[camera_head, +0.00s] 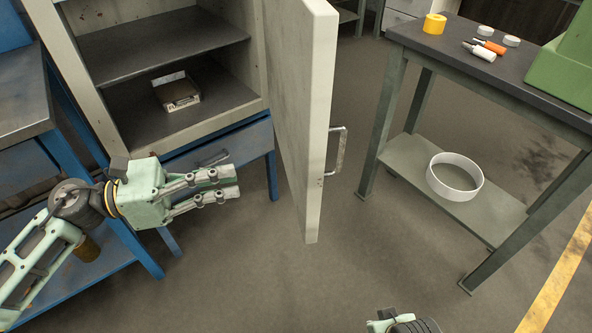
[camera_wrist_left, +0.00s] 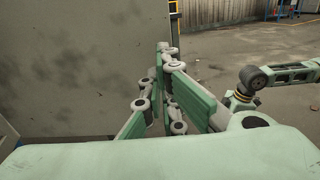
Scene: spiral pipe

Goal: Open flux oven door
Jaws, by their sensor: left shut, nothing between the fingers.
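The oven (camera_head: 165,70) is a pale, worn cabinet with dark shelves at the upper left of the head view. Its door (camera_head: 305,110) stands swung wide open, seen nearly edge-on, with a metal handle (camera_head: 340,150) on the face turned to the right. My left gripper (camera_head: 238,183) is shut and empty, in front of the oven opening and left of the door, apart from the handle. The left wrist view shows its fingers (camera_wrist_left: 168,85) together beside a large grey panel (camera_wrist_left: 70,70), which looks like the door.
A small open box (camera_head: 178,95) lies on the oven's lower shelf. A blue bench (camera_head: 85,265) is at the left. A dark-topped table (camera_head: 440,55) stands at the right, with yellow tape (camera_head: 434,24) on top and a white ring (camera_head: 455,178) below. Floor between is clear.

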